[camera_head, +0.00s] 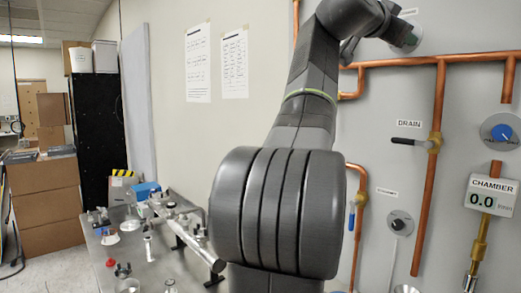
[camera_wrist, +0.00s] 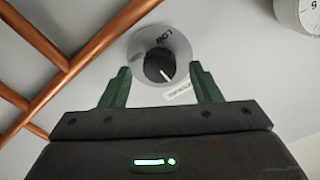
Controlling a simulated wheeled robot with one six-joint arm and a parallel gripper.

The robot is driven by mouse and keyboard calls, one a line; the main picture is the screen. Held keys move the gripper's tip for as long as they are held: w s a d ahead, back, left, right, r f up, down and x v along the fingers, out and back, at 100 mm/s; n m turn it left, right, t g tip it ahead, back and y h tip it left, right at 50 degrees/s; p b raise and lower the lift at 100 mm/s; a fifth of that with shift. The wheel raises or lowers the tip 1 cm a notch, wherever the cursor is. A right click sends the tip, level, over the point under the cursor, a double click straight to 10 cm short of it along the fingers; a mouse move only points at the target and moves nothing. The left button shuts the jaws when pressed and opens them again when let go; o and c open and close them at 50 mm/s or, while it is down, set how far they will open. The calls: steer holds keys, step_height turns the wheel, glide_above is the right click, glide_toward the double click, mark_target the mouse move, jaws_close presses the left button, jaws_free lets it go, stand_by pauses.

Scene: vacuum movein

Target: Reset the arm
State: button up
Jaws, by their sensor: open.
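My arm (camera_head: 310,75) rises through the middle of the head view and bends to the right at the top, toward the grey panel. My gripper (camera_head: 407,36) is at the upper right there, partly hidden by my own wrist. In the wrist view my gripper (camera_wrist: 160,72) is open, with its two green fingers spread and nothing held between them. A black knob (camera_wrist: 159,68) on a round plate with lettering shows between and beyond the fingertips. The fingers appear clear of the knob; the exact distance to it cannot be told.
Copper pipes (camera_head: 438,110) run over the panel (camera_head: 400,150); they also show left in the wrist view (camera_wrist: 85,65). A cluttered bench (camera_head: 150,265) is lower left.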

steer(key=shift+w+d, duration=0.3)
steer(key=shift+d, duration=0.15)
steer(key=shift+a, duration=0.1)
